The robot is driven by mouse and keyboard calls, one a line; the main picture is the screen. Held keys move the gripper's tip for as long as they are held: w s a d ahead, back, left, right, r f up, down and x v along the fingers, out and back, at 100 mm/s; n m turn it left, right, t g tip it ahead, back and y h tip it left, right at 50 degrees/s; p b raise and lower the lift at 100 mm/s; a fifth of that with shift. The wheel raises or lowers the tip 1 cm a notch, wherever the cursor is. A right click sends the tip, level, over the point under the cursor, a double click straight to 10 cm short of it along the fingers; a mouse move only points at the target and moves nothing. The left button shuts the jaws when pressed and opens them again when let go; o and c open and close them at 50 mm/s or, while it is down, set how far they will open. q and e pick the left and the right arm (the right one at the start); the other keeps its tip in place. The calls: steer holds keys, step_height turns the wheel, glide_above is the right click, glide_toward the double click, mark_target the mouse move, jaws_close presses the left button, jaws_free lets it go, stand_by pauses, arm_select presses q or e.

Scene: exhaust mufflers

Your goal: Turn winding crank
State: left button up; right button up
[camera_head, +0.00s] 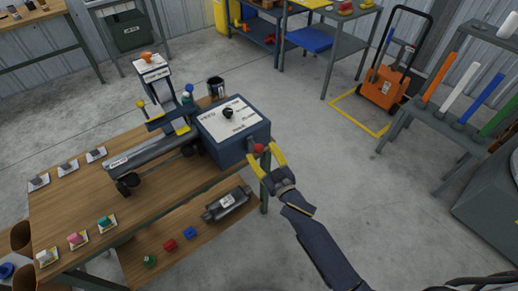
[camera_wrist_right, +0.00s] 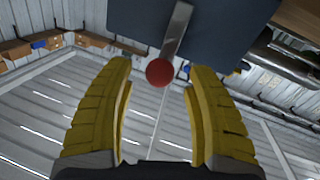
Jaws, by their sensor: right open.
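The winding crank shows as a red ball knob (camera_head: 258,148) at the right side of a dark blue box (camera_head: 233,130) with a white labelled top and a black dial, standing on the wooden workbench. In the right wrist view the red knob (camera_wrist_right: 159,72) sits at the end of a flat metal crank arm (camera_wrist_right: 176,30) in front of the dark box face. My right gripper (camera_head: 264,155) is open, its yellow fingers on either side of the knob. In the wrist view a gap shows between the knob and each finger (camera_wrist_right: 160,82). My left gripper is not in view.
A winding machine (camera_head: 160,140) with rollers stands left of the box. A dark cup (camera_head: 216,87) is behind the box. A muffler (camera_head: 227,203) and coloured blocks lie on the lower shelf. Open floor (camera_head: 310,130) lies right of the bench; an orange cart (camera_head: 385,88) stands farther back.

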steer(key=shift+x, duration=1.25)
steer(key=shift+c, duration=0.5)
jaws_close()
steer(key=shift+f, duration=0.1)
